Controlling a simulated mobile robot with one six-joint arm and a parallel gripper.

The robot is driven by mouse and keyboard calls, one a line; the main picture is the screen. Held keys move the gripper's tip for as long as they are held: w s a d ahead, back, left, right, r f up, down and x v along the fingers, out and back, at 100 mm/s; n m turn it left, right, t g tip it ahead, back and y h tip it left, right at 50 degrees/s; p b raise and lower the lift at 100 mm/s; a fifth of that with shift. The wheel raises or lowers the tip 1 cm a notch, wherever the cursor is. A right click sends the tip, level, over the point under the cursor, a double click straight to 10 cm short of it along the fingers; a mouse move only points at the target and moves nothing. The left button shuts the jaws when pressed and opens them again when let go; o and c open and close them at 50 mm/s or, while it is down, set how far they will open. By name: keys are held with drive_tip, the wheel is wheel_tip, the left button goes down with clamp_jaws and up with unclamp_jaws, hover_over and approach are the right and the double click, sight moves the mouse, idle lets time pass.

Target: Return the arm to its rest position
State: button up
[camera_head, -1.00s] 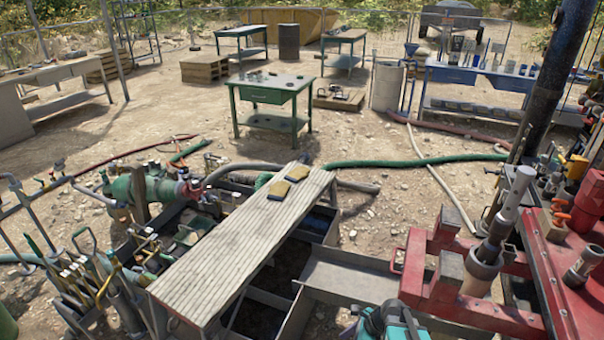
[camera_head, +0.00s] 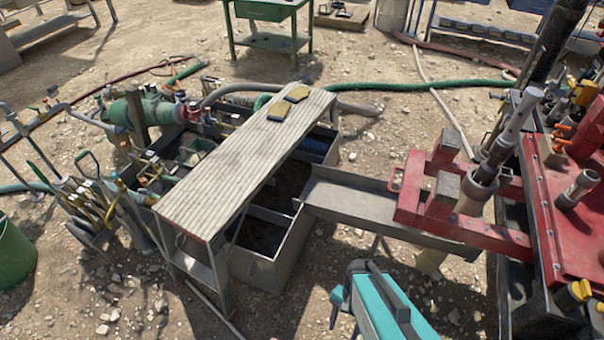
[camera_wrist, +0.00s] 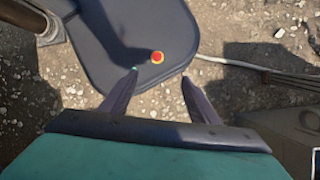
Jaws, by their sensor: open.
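My gripper (camera_wrist: 160,76) shows in the wrist view with its two dark fingers spread apart and nothing between them. It hangs above a dark rounded platform with a red and yellow button, which looks like my own base. My teal arm (camera_head: 388,308) shows at the bottom of the head view, over the dirt in front of the steel trough. The fingers cannot be made out in the head view. My arm touches nothing that I can see.
The mud tank (camera_head: 266,272) stands left of my arm, with a ribbed board (camera_head: 235,160) and two yellowish pads above it. A steel trough (camera_head: 375,212) runs to a red rig frame (camera_head: 440,208) on the right. A green bucket (camera_head: 14,255) stands far left.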

drive_tip(key=d+n, duration=0.1)
drive_tip(key=n, duration=0.1)
drive_tip(key=s+d+n+h, duration=0.1)
drive_tip(key=n, duration=0.2)
drive_tip(key=d+n, duration=0.1)
drive_tip(key=n, duration=0.1)
drive_tip(key=shift+s+r+n+h, duration=0.2)
drive_tip(key=shift+r+n+h, duration=0.1)
drive_tip(key=c, duration=0.6)
drive_tip(key=shift+c, duration=0.2)
